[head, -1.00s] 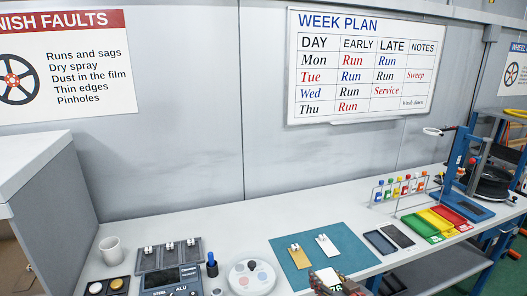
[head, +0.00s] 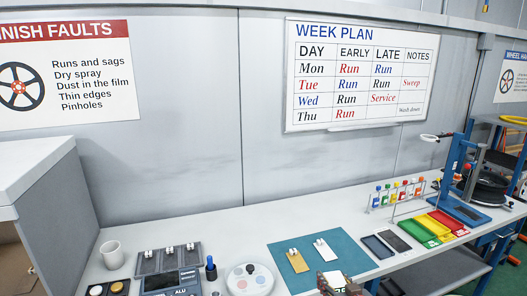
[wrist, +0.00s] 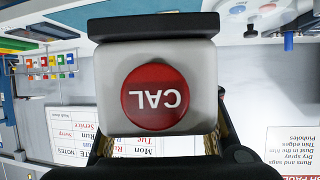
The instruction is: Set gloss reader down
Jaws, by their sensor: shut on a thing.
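The gloss reader (wrist: 163,60) fills the middle of the wrist view, a pale grey block with a dark end and a red round CAL button. In the head view the gloss reader (head: 333,279) shows at the bottom edge, with a green readout partly cut off. My gripper (head: 345,287) is shut on it there, just in front of the teal mat (head: 345,252). The gap between the reader and the bench cannot be told. Most of my gripper is below the frame.
A mug (head: 112,254) and a rack of coloured bottles (head: 397,193) stand further off.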

